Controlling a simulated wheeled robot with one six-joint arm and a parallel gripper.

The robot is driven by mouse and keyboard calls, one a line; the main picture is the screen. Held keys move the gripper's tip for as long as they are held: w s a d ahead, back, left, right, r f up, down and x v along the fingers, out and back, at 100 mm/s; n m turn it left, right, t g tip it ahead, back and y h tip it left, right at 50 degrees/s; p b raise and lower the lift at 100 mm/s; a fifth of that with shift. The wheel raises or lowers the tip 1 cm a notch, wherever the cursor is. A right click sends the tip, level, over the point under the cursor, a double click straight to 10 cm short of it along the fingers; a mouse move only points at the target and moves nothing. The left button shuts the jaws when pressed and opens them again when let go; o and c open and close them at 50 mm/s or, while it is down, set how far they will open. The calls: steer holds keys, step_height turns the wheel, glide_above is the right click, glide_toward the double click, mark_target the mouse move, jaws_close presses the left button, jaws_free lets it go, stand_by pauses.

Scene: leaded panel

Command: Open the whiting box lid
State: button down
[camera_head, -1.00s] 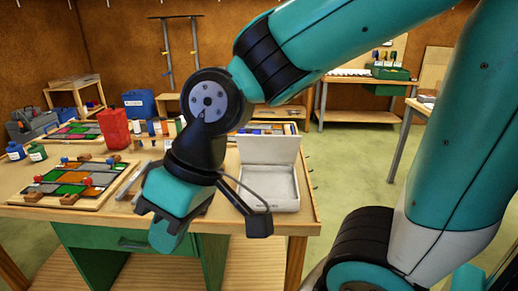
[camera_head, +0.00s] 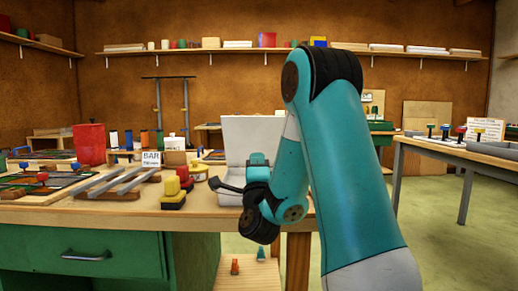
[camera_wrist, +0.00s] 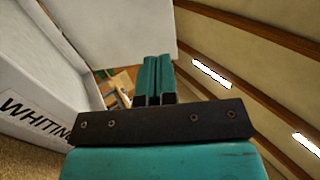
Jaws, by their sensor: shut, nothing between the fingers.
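The white whiting box (camera_head: 232,198) stands at the right end of the workbench, partly hidden behind my arm. Its lid (camera_head: 245,135) stands up, tilted open, at the back. In the wrist view the box wall with its WHITING label (camera_wrist: 38,118) is at the left, and the white lid (camera_wrist: 110,28) fills the top. My gripper (camera_wrist: 153,62) is shut and empty, its fingers together close to the lid's lower edge. Whether they touch the lid I cannot tell. The box's inside is hidden.
On the bench (camera_head: 110,212) left of the box are yellow-and-red handled blocks (camera_head: 173,193), grey bars (camera_head: 120,182) with a BAR sign, and a red container (camera_head: 90,144). Another table (camera_head: 460,150) stands at the right. Open floor (camera_head: 440,225) lies between.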

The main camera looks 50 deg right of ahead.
mark_target(259, 122)
steer(key=shift+m+h, duration=0.3)
steer(key=shift+h, duration=0.1)
steer(key=p+x, duration=0.3)
steer(key=x, duration=0.3)
steer(key=p+x, duration=0.3)
steer(key=x, duration=0.3)
steer(key=shift+d+r+p, duration=0.2)
steer(key=shift+d+p, duration=0.2)
steer(key=shift+d, duration=0.05)
steer(key=shift+w+d+r+p, duration=0.25)
steer(key=shift+w+d+p, duration=0.05)
steer(key=shift+w+d, duration=0.1)
